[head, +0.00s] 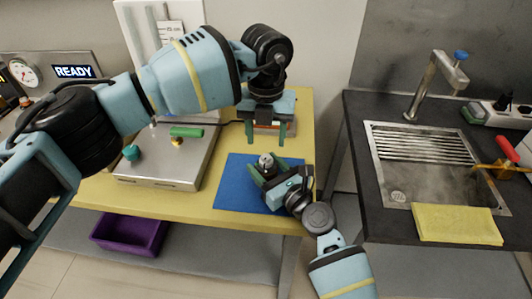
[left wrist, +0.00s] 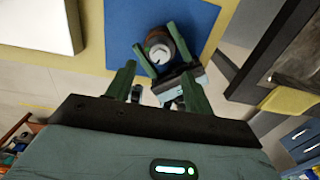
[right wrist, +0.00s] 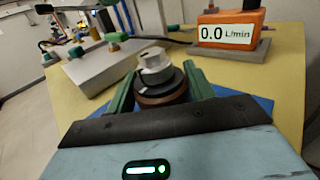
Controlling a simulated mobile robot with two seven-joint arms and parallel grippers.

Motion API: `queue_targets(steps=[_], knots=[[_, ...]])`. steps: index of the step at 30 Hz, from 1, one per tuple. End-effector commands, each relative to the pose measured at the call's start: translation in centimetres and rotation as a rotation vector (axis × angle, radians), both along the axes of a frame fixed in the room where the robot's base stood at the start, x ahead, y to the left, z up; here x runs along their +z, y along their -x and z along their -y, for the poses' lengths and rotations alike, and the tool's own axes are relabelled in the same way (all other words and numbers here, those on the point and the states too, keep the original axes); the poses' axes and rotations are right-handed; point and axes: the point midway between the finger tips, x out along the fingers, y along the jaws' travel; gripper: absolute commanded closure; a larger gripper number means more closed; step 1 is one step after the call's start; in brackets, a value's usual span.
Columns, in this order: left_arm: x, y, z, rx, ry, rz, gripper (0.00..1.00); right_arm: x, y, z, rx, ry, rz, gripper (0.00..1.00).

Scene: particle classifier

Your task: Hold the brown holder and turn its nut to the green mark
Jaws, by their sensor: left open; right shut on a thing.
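The brown holder (right wrist: 160,95) stands upright on the blue mat (head: 232,185), with a dark ring and a pale grey nut (right wrist: 155,64) on top. My right gripper (right wrist: 161,86) is shut on the holder, one finger on each side. The holder also shows in the left wrist view (left wrist: 166,31). My left gripper (head: 266,132) is open and empty, above and behind the holder in the head view. Its two spread fingers (left wrist: 158,82) show in the left wrist view, apart from the holder.
A metal box (head: 150,172) with green knobs stands left of the mat. An orange meter (right wrist: 232,28) reading 0.0 L/min stands behind the mat. A sink (head: 425,165) and yellow cloth (head: 455,224) are right, across a gap. A purple bin (head: 130,235) is below.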

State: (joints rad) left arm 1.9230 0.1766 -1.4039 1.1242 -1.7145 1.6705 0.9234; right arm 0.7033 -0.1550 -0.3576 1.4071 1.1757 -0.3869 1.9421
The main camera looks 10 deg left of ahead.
Motion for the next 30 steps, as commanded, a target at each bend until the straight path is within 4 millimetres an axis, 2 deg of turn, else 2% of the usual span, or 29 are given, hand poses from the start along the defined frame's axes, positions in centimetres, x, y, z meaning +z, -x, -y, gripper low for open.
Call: queue_targets(steps=[3, 10, 15, 23, 26, 30], knots=[[-2.2, 0.0, 0.0, 0.001, 0.0, -0.002, 0.47, 0.2, 0.0, 0.0, 0.0, -0.002, 0.002, 0.93], [-5.3, 0.0, 0.0, 0.001, 0.0, 0.0, 0.47, 0.2, 0.0, 0.0, 0.0, -0.002, 0.002, 0.93], [-6.2, 0.0, 0.0, 0.0, 0.002, 0.001, 0.47, 0.2, 0.0, 0.0, 0.0, -0.002, 0.002, 0.93], [-6.3, 0.0, 0.0, 0.0, 0.001, 0.001, 0.47, 0.2, 0.0, 0.0, 0.0, -0.002, 0.002, 0.93], [-6.3, 0.0, 0.0, 0.0, 0.001, 0.001, 0.57, 0.2, 0.0, 0.0, 0.0, -0.002, 0.002, 0.93], [-6.3, 0.0, 0.0, 0.0, 0.001, 0.001, 0.75, 0.2, 0.0, 0.0, 0.0, -0.002, 0.002, 0.93]])
